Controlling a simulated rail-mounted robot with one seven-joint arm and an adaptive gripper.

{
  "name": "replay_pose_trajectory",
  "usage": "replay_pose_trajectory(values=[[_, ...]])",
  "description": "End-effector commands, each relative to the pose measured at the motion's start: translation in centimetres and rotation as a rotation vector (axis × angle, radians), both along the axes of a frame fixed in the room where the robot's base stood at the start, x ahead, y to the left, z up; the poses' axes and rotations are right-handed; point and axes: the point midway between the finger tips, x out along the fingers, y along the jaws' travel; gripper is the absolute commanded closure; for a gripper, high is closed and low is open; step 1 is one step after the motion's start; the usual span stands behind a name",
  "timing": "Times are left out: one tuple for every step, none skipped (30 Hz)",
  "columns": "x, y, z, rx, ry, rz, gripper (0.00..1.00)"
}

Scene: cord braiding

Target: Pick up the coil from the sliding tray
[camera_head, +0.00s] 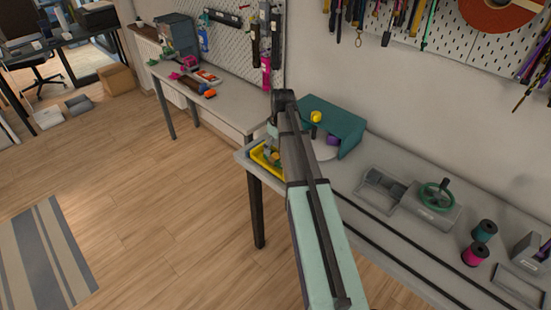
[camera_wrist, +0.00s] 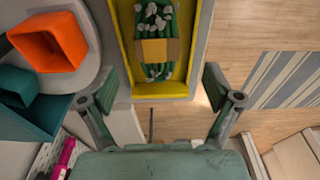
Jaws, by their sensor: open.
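The sliding tray is a yellow tray (camera_wrist: 122,40) at the top middle of the wrist view. The coil (camera_wrist: 156,22) lies in it, a green bundle with a tan-yellow band around it and grey-white pieces at its ends. My gripper (camera_wrist: 161,82) is open and empty, its two fingers spread to either side of the tray's near end, and the coil lies beyond the fingertips. In the head view the yellow tray (camera_head: 262,164) shows at the bench's left end, partly behind my arm. The coil cannot be made out clearly there.
A teal housing (camera_head: 335,118) with a round pale turntable (camera_head: 323,150) stands close beside the tray. An orange square holder (camera_wrist: 48,42) sits on the turntable in the wrist view. A grey box (camera_head: 383,186), a green handwheel (camera_head: 437,196) and spools (camera_head: 484,231) stand farther right.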

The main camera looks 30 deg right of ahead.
Motion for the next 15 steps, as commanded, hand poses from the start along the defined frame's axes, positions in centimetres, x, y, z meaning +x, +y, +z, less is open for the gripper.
replay_pose_trajectory(values=[[0.0,0.0,-0.1,0.001,0.001,0.0,0.1],[0.0,0.0,-0.3,0.001,0.001,0.0,0.1],[0.1,0.0,-0.5,0.0,0.002,0.0,0.1],[0.1,-0.1,-0.7,0.001,0.003,0.0,0.1],[0.1,-0.1,-1.0,0.001,0.003,0.0,0.1],[0.2,-0.1,-1.4,0.001,0.003,0.0,0.1],[0.3,-0.1,-1.7,0.001,0.003,0.0,0.1],[0.3,-0.2,-2.1,0.001,0.003,0.0,0.1],[0.4,-0.2,-2.5,0.001,0.003,0.0,0.1],[0.4,-0.3,-2.9,0.001,0.003,0.0,0.1],[0.5,-0.2,-3.3,0.001,0.003,0.0,0.1],[0.5,-0.2,-3.7,0.001,0.003,0.0,0.1],[0.6,-0.2,-4.0,0.001,0.003,0.0,0.1],[0.6,-0.2,-4.3,0.001,0.001,0.0,0.1],[0.6,-0.2,-4.6,0.001,0.001,0.0,0.1]])
